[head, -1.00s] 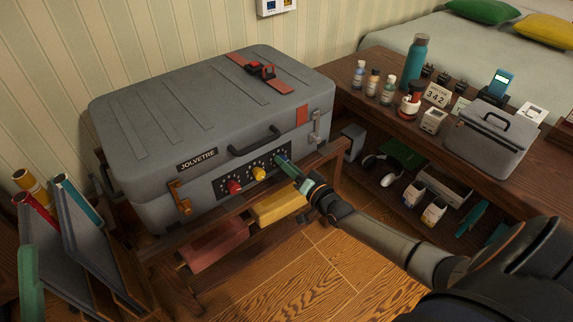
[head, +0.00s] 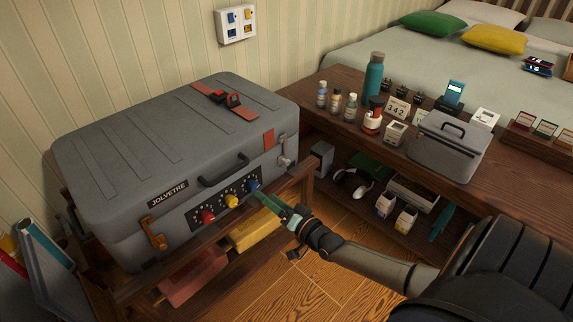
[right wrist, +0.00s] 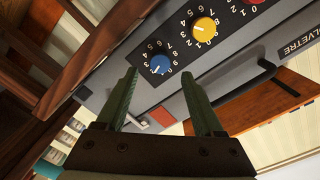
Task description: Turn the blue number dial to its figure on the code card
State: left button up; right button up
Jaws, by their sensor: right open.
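The blue number dial (head: 254,186) is the rightmost of three dials on the front of a grey suitcase (head: 175,150). In the right wrist view the blue dial (right wrist: 160,64) has a white pointer mark and a ring of white figures; I cannot tell which figure it marks. My right gripper (head: 268,200) is open and empty, its green fingertips just in front of the dial and apart from it. In the right wrist view the open fingers (right wrist: 160,80) stand either side of the dial. The code card (head: 398,108) on the bench reads 342. My left gripper is not in view.
A yellow dial (head: 232,201) and a red dial (head: 208,216) sit beside the blue one. The suitcase handle (head: 222,171) juts out above them. A wooden rack (head: 280,205) bears the suitcase. A bench (head: 345,130) with bottles and a grey case (head: 447,148) stands to the right.

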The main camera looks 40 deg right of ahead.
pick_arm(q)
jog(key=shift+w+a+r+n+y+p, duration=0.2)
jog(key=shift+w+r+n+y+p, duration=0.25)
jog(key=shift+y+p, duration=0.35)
pick_arm(e)
jog(key=s, duration=0.7)
jog(key=shift+s+d, duration=0.2)
jog(key=shift+d, duration=0.1)
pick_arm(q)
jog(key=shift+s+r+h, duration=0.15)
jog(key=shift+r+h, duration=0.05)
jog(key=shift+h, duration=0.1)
pick_arm(e)
jog(key=shift+r, duration=0.1)
